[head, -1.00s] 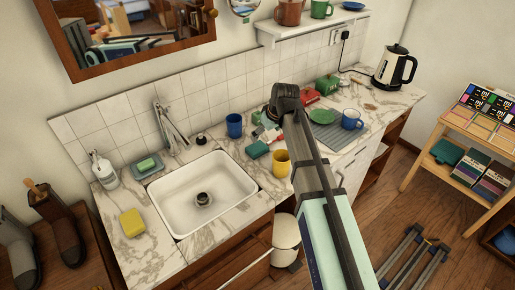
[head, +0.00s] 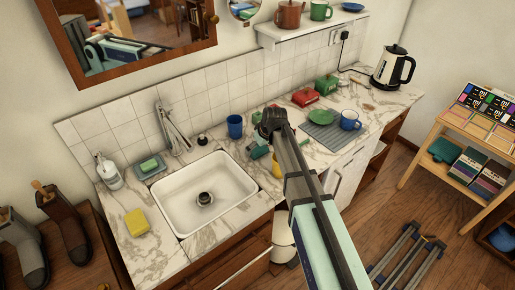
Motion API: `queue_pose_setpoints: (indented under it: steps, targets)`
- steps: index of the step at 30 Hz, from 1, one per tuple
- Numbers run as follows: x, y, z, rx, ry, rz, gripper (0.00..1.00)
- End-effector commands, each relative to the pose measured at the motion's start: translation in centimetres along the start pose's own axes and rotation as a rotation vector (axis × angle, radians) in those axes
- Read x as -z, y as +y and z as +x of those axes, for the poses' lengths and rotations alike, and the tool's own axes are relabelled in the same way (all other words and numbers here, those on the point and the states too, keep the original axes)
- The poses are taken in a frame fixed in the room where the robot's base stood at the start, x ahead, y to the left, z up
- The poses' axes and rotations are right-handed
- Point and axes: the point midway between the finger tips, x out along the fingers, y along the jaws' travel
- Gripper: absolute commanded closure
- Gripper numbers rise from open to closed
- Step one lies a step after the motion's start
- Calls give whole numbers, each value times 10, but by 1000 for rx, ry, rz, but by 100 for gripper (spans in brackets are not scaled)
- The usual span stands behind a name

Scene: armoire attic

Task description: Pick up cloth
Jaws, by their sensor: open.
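A small teal item (head: 258,151) lies on the marble counter between the sink and my arm. It may be the cloth, but it is partly hidden and too small to be sure. My gripper (head: 271,122) is over the counter, just above the teal item in the picture and right of the blue cup (head: 235,126). It is open; its fingertips are small and dark, and I see nothing held in it. My forearm hides part of the counter and most of the yellow cup (head: 276,168).
The white sink (head: 168,212) is left of my arm, with a yellow sponge (head: 136,222) at its front left. A green plate (head: 321,118), a blue mug (head: 350,121) and a kettle (head: 393,68) stand to the right. A wall shelf (head: 300,32) hangs above.

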Motion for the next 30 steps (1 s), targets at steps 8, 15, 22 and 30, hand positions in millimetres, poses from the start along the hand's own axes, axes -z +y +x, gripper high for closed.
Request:
queue_pose_setpoints:
  steps: [8,15,22,30]
  targets:
    - [0,0,9,0,1,0,0]
    - [0,0,9,0,1,0,41]
    - [0,0,9,0,1,0,47]
    - [2,0,5,0,1,0,47]
